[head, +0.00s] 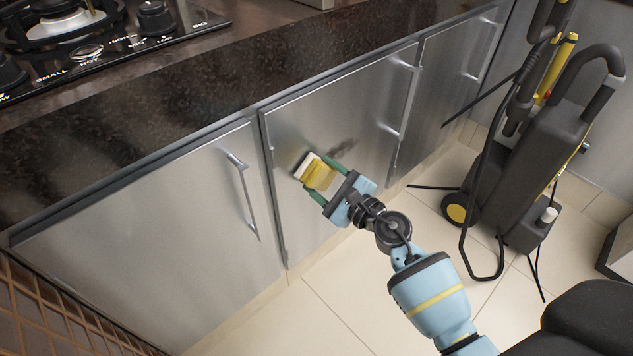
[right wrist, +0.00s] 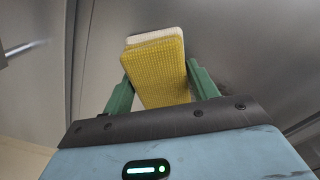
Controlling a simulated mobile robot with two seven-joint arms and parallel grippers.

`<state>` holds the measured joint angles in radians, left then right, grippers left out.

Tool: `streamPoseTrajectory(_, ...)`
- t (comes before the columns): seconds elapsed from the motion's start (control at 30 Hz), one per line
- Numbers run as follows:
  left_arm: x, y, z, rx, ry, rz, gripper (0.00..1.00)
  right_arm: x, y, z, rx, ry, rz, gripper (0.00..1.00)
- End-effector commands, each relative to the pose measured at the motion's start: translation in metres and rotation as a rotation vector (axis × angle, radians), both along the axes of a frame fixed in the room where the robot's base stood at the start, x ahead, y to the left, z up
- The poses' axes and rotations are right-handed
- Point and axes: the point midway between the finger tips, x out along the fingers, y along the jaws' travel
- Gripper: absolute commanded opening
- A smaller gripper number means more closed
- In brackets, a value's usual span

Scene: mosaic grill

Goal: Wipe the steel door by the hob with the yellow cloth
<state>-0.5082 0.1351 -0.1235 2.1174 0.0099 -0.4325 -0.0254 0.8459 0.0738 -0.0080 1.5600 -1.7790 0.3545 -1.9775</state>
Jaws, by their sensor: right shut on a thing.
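My right gripper (head: 323,178) is shut on the yellow cloth (head: 319,173), a block-like pad with a white layer on its far side. In the right wrist view the cloth (right wrist: 158,75) sits between the two green fingers. The pad is at the steel door (head: 375,90), the middle one of the row; I cannot tell whether it touches. A dark smudge (head: 343,147) marks the door just right of the cloth. In the right wrist view a dark patch (right wrist: 215,66) shows beside the pad. My left gripper is not in view.
The hob (head: 90,45) is set in the dark stone counter (head: 200,85) above. Another steel door (head: 150,240) is on the left, with a handle (head: 243,195). A black and yellow pressure washer (head: 540,150) stands at the right. Tiled floor (head: 330,300) lies clear below.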

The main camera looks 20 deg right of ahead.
Motion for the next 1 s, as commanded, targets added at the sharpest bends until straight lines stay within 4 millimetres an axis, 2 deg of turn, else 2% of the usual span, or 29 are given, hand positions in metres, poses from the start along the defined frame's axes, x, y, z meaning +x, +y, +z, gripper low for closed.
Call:
streamPoseTrajectory(0.27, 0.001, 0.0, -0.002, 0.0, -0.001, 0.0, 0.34, 0.002, -0.003, 0.0, -0.001, -0.001, 0.001, 0.4)
streamPoseTrajectory(0.7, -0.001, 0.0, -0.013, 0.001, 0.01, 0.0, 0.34, 0.014, -0.031, -0.001, -0.002, 0.0, 0.001, 0.4)
streamPoseTrajectory(1.0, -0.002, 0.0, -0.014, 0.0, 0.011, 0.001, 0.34, 0.016, -0.035, 0.0, -0.001, -0.001, -0.001, 0.4)
